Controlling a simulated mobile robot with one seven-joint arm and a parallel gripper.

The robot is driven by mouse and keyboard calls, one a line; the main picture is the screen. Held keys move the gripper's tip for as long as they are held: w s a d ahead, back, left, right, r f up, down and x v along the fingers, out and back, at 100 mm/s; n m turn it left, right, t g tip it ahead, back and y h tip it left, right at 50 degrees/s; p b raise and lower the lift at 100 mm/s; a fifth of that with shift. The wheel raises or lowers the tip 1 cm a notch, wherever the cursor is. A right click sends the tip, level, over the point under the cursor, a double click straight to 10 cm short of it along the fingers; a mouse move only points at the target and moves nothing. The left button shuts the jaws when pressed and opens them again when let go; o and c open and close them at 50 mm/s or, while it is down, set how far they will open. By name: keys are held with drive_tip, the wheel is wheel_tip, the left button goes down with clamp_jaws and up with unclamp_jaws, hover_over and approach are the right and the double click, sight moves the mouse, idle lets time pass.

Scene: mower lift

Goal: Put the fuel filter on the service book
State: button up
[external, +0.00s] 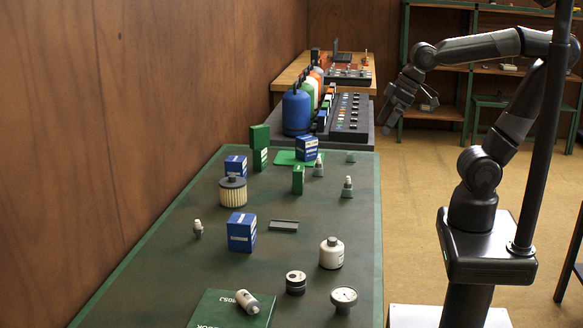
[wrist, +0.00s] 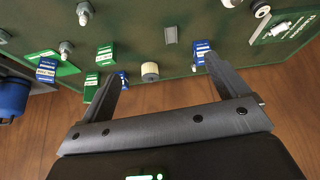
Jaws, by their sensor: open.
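A cream pleated cylinder with a dark cap, which looks like a filter (external: 233,192), stands upright at the left of the green bench; it also shows in the wrist view (wrist: 149,71). The green service book (external: 212,311) lies at the near end of the bench, cut off by the frame's bottom edge. A small white cylinder with a grey end (external: 247,301) lies on its side on the book; I cannot tell which of the two is the fuel filter. My gripper (external: 386,122) is open and empty, high and beyond the bench's far right side, away from both.
On the green bench (external: 180,290) stand blue boxes (external: 242,232), green boxes (external: 298,180), a white bottle (external: 330,252), a dark round tin (external: 296,283), a gauge (external: 344,297) and small plugs. Gas bottles (external: 296,110) stand behind. A wooden wall runs along the left.

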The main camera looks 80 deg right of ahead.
drive_tip(key=s+d+f+m, duration=0.1)
drive_tip(key=s+d+f, duration=0.1)
drive_tip(key=s, duration=0.3)
drive_tip(key=shift+s+d+f, duration=0.15)
drive_tip(key=shift+s+d, duration=0.1)
drive_tip(key=shift+d, duration=0.05)
